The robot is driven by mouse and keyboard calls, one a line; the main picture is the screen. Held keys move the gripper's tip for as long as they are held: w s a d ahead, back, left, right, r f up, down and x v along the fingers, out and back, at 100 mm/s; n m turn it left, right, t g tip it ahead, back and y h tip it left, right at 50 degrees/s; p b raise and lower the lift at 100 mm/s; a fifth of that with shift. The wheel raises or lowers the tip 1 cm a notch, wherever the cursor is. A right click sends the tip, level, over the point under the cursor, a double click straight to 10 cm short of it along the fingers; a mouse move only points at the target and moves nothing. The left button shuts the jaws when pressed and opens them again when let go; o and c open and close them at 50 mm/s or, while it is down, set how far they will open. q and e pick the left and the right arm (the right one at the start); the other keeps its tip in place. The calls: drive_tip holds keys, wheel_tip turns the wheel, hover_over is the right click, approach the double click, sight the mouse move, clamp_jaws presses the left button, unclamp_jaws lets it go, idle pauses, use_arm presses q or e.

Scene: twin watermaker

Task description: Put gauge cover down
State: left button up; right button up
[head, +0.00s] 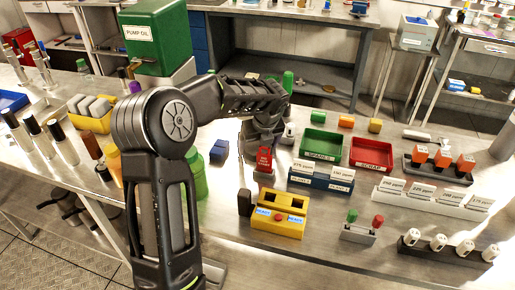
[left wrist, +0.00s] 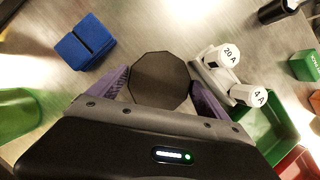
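My left gripper (head: 262,142) reaches over the steel bench in the head view, its fingers mostly hidden by its own wrist. I cannot tell whether the cap touches the bench. It cannot be made out in the head view. My right gripper is not in view.
A blue slotted block (left wrist: 85,42) lies left of the cap, and white parts marked 20 A and 4 A (left wrist: 228,75) stand close to its right. A green tray (head: 321,144), a red tray (head: 371,152) and a yellow box (head: 279,213) stand further right on the bench.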

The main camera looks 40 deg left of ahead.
use_arm(q)
drive_tip(key=c, duration=1.2)
wheel_tip(320, 180, up, 10)
drive_tip(key=shift+r, duration=0.1)
idle(0.4)
